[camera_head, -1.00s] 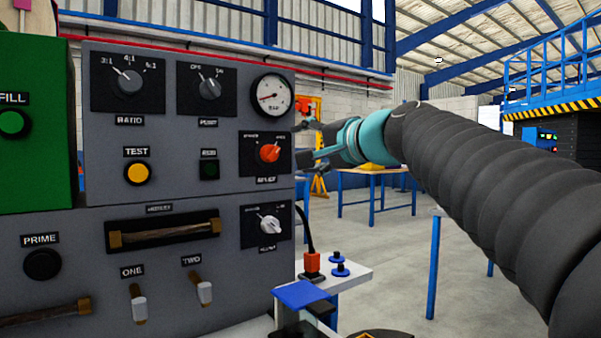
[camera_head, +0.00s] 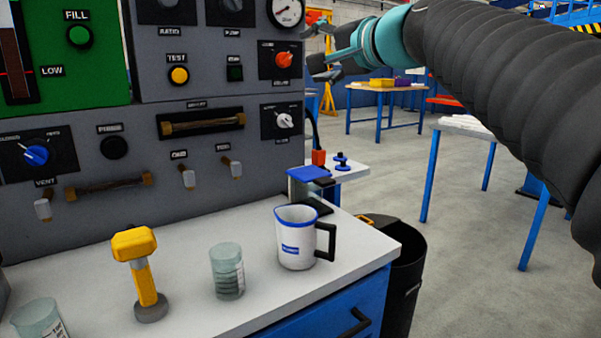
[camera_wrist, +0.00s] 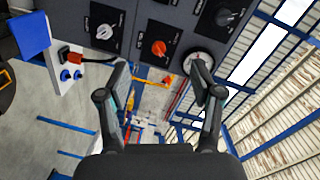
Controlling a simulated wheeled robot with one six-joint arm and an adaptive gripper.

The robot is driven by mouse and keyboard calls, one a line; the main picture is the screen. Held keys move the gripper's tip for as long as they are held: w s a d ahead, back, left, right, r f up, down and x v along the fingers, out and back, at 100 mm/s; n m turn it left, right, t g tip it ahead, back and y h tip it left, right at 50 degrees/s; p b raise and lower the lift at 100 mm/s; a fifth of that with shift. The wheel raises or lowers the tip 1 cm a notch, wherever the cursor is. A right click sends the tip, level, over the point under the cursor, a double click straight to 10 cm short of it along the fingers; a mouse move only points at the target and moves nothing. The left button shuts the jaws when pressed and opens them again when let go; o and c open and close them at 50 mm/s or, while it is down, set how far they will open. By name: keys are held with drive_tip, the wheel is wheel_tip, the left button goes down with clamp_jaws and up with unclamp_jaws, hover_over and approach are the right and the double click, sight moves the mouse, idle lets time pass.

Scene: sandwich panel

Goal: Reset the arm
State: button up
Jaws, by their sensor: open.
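My gripper (camera_head: 322,62) is open and empty, held in the air at the right edge of the grey control panel (camera_head: 205,92). In the head view its fingers lie close to the orange knob (camera_head: 284,59); contact cannot be made out there. In the wrist view my gripper (camera_wrist: 160,85) has its fingers spread wide with nothing between them. There the orange knob (camera_wrist: 158,48) and the white knob (camera_wrist: 104,31) show beyond and above the fingers. My arm comes in from the right side of the head view.
A white counter (camera_head: 190,295) holds a yellow-handled tool (camera_head: 147,285), a glass beaker (camera_head: 227,272) and a white jug (camera_head: 296,240). A dark bin (camera_head: 405,275) stands at its right end. A blue-legged table (camera_head: 385,92) is farther back. Open floor lies at the right.

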drive_tip(key=s+d+f+n+g+h, duration=0.2)
drive_tip(key=s+f, duration=0.6)
drive_tip(key=f, duration=0.6)
drive_tip(key=s+d+f+n+g+h, duration=0.3)
drive_tip(key=s+d+f, duration=0.3)
drive_tip(key=f, duration=0.9)
drive_tip(key=s+d+f+n+g+h, duration=0.2)
drive_tip(key=s+d+f+g+h, duration=0.1)
drive_tip(key=s+f, duration=0.9)
wheel_tip(320, 180, down, 2)
drive_tip(key=shift+s+d+f+h, duration=0.2)
drive_tip(key=shift+d+f+h, duration=0.05)
drive_tip(key=shift+d+h, duration=0.55)
